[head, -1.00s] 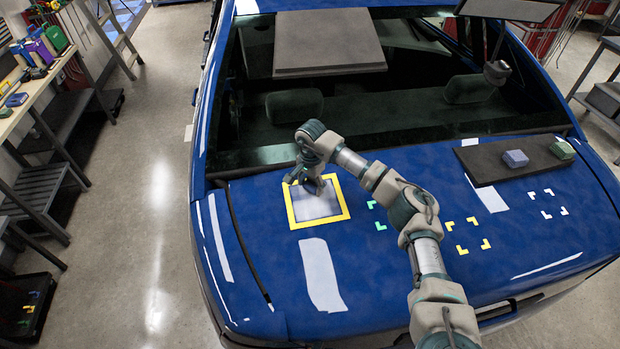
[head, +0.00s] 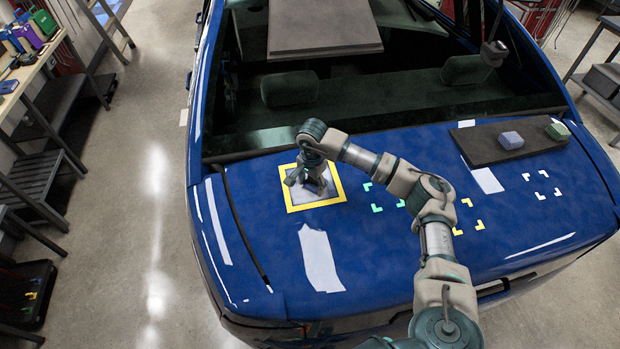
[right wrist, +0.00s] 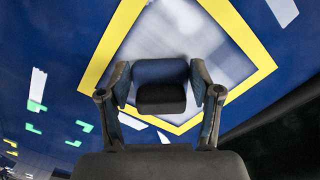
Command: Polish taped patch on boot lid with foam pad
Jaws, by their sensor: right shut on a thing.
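The taped patch (head: 300,197) is a whitish, hazy square inside a yellow tape border (head: 341,180) on the left of the blue boot lid (head: 390,255). My right gripper (head: 312,184) is over the patch, inside the border. In the right wrist view its fingers (right wrist: 160,92) are shut on a foam pad (right wrist: 161,72), blue with a dark near end. The pad is over the patch; whether it touches the surface cannot be told. In the head view the gripper hides the pad and part of the patch. My left gripper is not in view.
A dark mat (head: 485,147) at the lid's right holds a lilac-blue block (head: 510,140) and a green block (head: 557,131). Green, yellow and white corner marks lie on the lid. The rear window (head: 370,95) is behind.

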